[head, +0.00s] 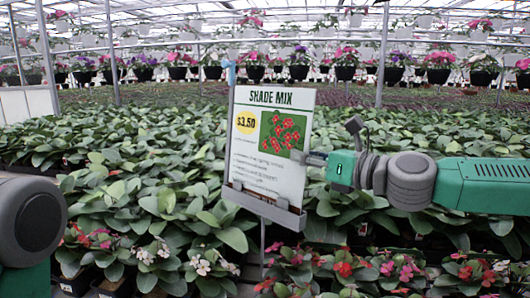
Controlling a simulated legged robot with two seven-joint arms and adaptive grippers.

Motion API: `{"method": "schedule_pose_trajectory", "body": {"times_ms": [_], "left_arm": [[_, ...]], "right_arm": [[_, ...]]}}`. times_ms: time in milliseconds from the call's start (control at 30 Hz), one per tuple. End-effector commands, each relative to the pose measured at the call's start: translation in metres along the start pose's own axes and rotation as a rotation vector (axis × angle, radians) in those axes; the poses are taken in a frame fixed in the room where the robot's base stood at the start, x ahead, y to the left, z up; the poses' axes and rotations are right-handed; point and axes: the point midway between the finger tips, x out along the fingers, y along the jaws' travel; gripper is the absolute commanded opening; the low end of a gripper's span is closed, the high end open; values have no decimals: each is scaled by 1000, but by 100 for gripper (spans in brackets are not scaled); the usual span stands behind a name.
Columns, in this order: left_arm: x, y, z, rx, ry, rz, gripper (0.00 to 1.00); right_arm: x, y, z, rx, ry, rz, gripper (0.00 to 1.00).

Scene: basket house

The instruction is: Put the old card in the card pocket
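A white card (255,165) reads "SHADE MIX" and "$3.50", with a picture of red flowers. It stands nearly upright, tilted slightly, with its lower edge at a grey trough-like holder (265,208) on a thin post. I cannot tell whether this holder is the card pocket; no other pocket is clear. My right gripper (316,158) comes in from the right, its fingertips at the card's right edge. Whether they are closed on the card is too small to tell. My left arm shows only as a link at the lower left; its gripper is out of view.
Dense green plants (130,190) fill the bench around the sign. Low pink, white and red flowers (345,270) grow in front. A small light-blue piece (231,72) sits at the card's upper left. Hanging pots (345,72) line the back.

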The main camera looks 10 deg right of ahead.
Motion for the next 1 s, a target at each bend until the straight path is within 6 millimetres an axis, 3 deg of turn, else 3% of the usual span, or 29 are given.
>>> {"method": "schedule_pose_trajectory", "body": {"times_ms": [1000], "left_arm": [[-39, 0, -2, 0, 0, 0, 40]], "right_arm": [[0, 0, 65, -2, -3, -2, 0]]}}
